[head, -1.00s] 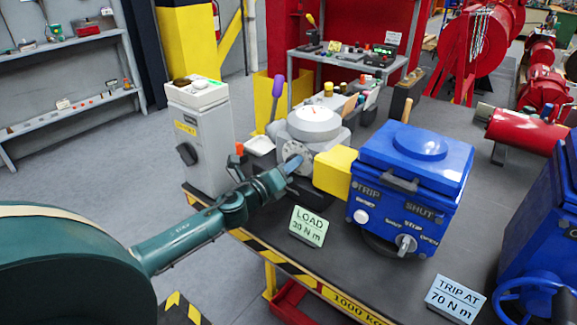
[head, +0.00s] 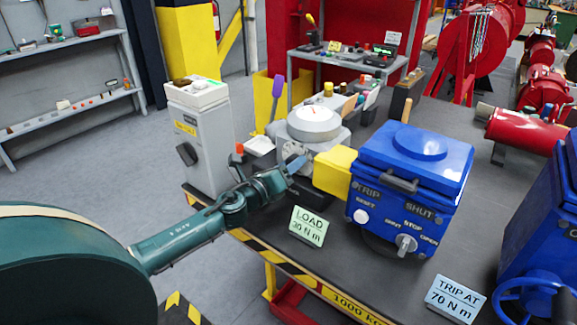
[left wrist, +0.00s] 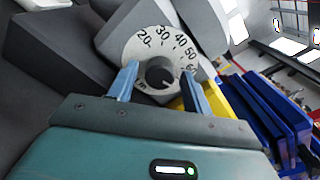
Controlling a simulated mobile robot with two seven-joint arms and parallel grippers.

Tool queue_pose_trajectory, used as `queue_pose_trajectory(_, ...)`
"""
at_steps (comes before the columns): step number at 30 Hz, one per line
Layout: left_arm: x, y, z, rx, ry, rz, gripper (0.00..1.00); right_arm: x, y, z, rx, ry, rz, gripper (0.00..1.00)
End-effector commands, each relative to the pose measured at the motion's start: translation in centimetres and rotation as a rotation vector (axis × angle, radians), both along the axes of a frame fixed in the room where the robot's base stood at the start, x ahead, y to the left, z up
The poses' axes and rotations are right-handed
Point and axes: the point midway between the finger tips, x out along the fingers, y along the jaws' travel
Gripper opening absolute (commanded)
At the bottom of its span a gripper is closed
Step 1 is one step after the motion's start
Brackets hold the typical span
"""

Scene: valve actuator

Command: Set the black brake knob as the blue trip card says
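The black brake knob (left wrist: 160,72) sits at the centre of a pale round dial (left wrist: 150,43) marked 20, 30, 40, 50 and up in the left wrist view. Its setting is not clear. The dial is on the front of the grey brake unit (head: 313,122); my gripper hides the knob in the head view. My left gripper (left wrist: 159,72) is open, one finger on each side of the knob, with gaps visible; it also shows in the head view (head: 293,166). The blue trip card (head: 456,299) reads "TRIP AT 70 N m". My right gripper is not in view.
A green card (head: 308,226) reads "LOAD 30 N m". A yellow coupling cover (head: 333,172) joins the brake unit to the blue actuator (head: 412,180). A grey cabinet (head: 207,150) with a black side knob stands left. The dark bench top (head: 385,282) is clear between the cards.

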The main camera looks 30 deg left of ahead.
Motion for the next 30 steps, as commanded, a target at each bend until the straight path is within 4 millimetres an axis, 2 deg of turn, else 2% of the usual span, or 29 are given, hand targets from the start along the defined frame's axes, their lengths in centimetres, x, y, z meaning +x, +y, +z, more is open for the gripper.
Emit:
queue_pose_trajectory(8,-0.1,0.0,0.0,-0.002,0.001,0.001,0.53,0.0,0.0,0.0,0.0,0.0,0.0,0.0)
queue_pose_trajectory(13,-1.2,0.1,-0.2,-0.002,0.002,0.001,0.53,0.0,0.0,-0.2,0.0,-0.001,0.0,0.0)
queue_pose_trajectory(30,-10.5,0.8,-0.3,-0.002,0.004,0.0,0.53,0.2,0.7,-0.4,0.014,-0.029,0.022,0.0)
